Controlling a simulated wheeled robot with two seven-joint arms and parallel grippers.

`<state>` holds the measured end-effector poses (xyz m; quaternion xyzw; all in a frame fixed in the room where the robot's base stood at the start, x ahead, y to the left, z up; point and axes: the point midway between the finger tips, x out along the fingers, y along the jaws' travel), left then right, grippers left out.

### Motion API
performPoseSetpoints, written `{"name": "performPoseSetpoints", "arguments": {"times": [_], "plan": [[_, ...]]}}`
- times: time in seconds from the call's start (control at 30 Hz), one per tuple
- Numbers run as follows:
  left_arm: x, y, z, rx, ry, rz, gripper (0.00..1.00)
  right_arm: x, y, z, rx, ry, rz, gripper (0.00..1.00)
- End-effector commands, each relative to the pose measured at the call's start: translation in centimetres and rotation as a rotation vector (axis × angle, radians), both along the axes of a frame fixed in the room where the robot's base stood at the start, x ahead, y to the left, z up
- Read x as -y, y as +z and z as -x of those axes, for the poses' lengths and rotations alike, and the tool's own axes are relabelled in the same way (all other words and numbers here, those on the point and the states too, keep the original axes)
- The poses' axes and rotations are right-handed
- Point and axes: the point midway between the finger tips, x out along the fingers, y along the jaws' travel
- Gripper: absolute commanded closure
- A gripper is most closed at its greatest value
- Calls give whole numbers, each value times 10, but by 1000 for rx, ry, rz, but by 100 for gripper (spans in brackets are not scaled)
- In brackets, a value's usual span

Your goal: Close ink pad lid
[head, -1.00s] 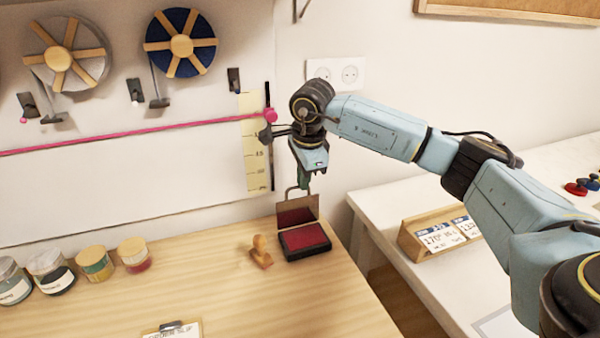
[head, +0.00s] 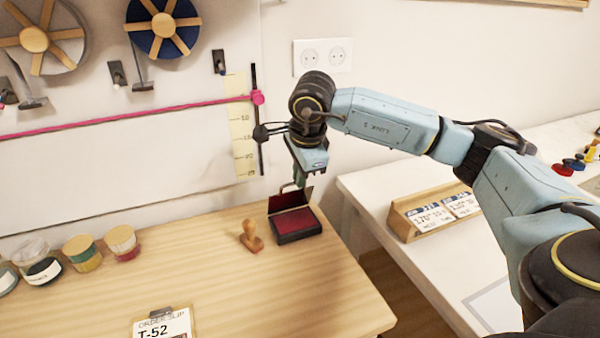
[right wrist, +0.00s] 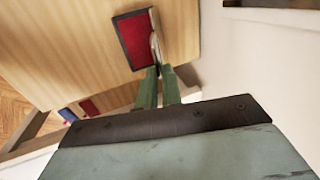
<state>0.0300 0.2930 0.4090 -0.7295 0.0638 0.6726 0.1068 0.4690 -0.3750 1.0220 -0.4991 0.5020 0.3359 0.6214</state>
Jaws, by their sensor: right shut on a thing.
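The ink pad (head: 297,226) is a dark box with a red pad, on the wooden table near its back right corner. Its lid (head: 287,200) stands open at the pad's back edge, dark red inside and tilted a little over it. My right gripper (head: 300,181) is at the lid's upper edge. In the right wrist view its fingers (right wrist: 159,82) are shut on the lid (right wrist: 155,38), which shows almost edge-on beside the red pad (right wrist: 134,40). The fingertips are partly hidden in the head view. My left gripper is not in view.
A wooden stamp (head: 250,236) stands just left of the pad. Several jars (head: 122,242) line the back left of the table. An order slip (head: 163,325) lies at the front. A white table with a card holder (head: 432,212) is at right.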

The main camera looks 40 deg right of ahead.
Motion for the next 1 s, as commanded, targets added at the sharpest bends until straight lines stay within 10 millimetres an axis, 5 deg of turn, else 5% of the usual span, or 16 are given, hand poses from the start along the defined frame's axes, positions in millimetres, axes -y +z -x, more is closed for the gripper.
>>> {"name": "performPoseSetpoints", "arguments": {"times": [0.1,0.3,0.63,1.0], "plan": [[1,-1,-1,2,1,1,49,-1,-6,1,-11,4,-1,100],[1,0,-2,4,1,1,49,-1,-4,1,-7,3,0,71],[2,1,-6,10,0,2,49,-1,2,1,-1,1,0,71],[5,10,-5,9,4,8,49,-7,71,19,3,2,0,71]]}}
